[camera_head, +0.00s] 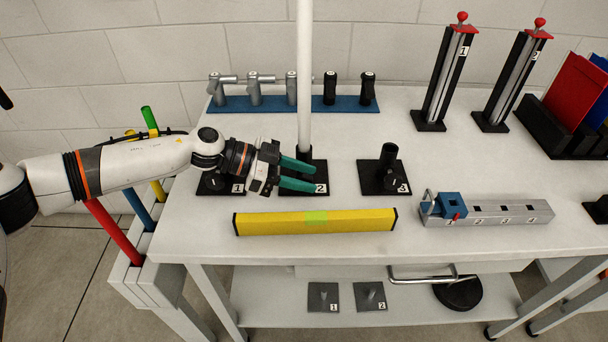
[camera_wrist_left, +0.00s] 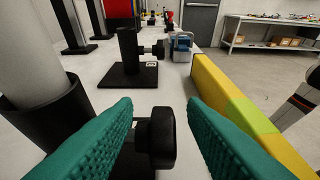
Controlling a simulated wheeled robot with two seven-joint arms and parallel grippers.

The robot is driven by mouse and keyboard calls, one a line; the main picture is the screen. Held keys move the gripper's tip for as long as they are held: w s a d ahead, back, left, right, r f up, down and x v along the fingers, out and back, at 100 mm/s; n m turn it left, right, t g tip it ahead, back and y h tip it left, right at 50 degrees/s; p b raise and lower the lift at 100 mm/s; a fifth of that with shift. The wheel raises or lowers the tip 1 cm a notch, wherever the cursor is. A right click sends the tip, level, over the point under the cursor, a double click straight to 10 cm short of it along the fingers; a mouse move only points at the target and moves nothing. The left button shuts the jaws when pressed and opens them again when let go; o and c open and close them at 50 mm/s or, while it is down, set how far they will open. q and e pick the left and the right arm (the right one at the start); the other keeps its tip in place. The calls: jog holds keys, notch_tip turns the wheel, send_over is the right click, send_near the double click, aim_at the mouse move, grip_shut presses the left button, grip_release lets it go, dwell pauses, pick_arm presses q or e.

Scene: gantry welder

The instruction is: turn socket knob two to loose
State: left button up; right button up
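Socket two is a black socket on a black base (camera_head: 318,162) labelled 2, with a tall white pole (camera_head: 304,70) standing in it. In the left wrist view the pole (camera_wrist_left: 22,45) and the black socket cylinder (camera_wrist_left: 48,118) are at the left. My left gripper (camera_head: 316,174), with green fingers, is at socket two, in front of the pole. In the wrist view the black knob (camera_wrist_left: 161,137) sits between the parted fingers, with a gap visible on the right finger's side. The fingers hide the knob in the head view. My right gripper is not in view.
Socket one (camera_head: 207,186) is left of socket two, partly under my arm; empty socket three (camera_head: 388,150) is to the right. A yellow bar (camera_head: 270,223) lies along the front. A grey rail with a blue clamp (camera_head: 452,205) is at the right. A blue tool rack (camera_head: 230,103) is behind.

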pick_arm(q)
jog(key=shift+d+f, duration=0.1)
jog(key=shift+d, duration=0.2)
grip_shut()
jog(key=shift+f+h, duration=0.15)
jog(key=shift+h, duration=0.25)
jog(key=shift+a+h+b, duration=0.15)
jog(key=shift+h+b, duration=0.15)
jog(key=shift+h, duration=0.1)
grip_release()
